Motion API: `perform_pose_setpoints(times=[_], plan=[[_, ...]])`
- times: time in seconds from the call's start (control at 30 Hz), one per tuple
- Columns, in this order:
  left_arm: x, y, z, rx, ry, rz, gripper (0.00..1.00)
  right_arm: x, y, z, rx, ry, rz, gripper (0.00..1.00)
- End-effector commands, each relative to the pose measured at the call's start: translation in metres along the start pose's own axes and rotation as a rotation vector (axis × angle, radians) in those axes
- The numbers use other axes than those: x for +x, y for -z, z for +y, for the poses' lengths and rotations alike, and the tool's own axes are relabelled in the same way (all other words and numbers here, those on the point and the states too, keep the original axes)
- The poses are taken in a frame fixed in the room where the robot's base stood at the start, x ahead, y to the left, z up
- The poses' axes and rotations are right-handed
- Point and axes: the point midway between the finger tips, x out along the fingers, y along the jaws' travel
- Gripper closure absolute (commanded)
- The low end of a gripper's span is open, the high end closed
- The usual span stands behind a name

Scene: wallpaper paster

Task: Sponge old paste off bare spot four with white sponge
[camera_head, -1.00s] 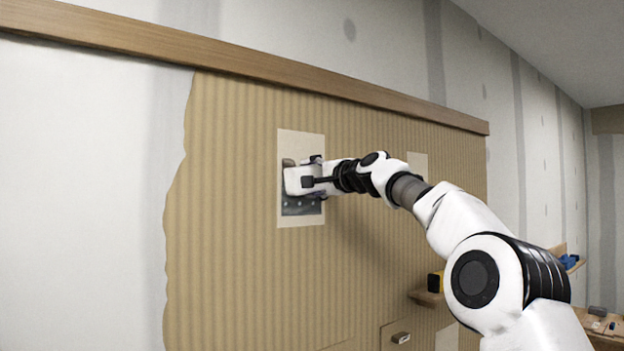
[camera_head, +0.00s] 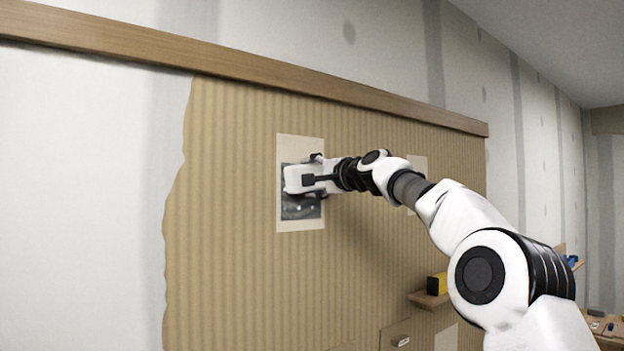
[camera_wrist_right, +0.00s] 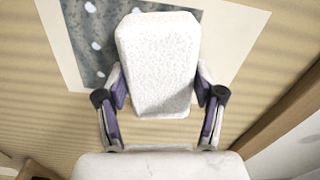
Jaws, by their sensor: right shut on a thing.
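A pale rectangular bare spot (camera_head: 300,147) shows in the striped tan wallpaper in the head view. A dark grey patch with white specks (camera_head: 300,209) lies inside it. My right gripper (camera_head: 305,180) is in front of this spot and covers part of the grey patch. In the right wrist view the gripper is shut on the white sponge (camera_wrist_right: 158,60), with a finger on each side. The sponge overlaps the grey patch (camera_wrist_right: 88,45) and the pale spot's border (camera_wrist_right: 232,30). Whether the sponge touches the wall cannot be told. My left gripper is out of view.
A wooden rail (camera_head: 250,73) runs along the wallpaper's top. Another pale spot (camera_head: 418,165) is partly behind my arm. A small shelf (camera_head: 428,299) with a yellow and black block (camera_head: 437,284) is lower right. A wooden surface with small items (camera_head: 608,326) is at far right.

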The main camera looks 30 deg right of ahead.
Motion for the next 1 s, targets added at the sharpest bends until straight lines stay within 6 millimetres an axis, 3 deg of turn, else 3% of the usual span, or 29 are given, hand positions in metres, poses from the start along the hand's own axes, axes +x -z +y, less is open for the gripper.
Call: perform_pose_setpoints(times=[0.2,0.43,0.83,1.0], plan=[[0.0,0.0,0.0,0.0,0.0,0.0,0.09,0.0,0.003,-0.023,-0.005,0.002,0.002,0.69],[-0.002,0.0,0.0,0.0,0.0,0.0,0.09,0.0,0.004,-0.025,-0.001,0.0,0.0,0.69],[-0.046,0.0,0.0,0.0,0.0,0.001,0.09,0.002,0.012,-0.062,0.0,0.0,0.0,0.69],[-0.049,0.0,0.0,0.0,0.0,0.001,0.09,0.002,0.012,-0.064,-0.001,0.0,0.001,0.69]])
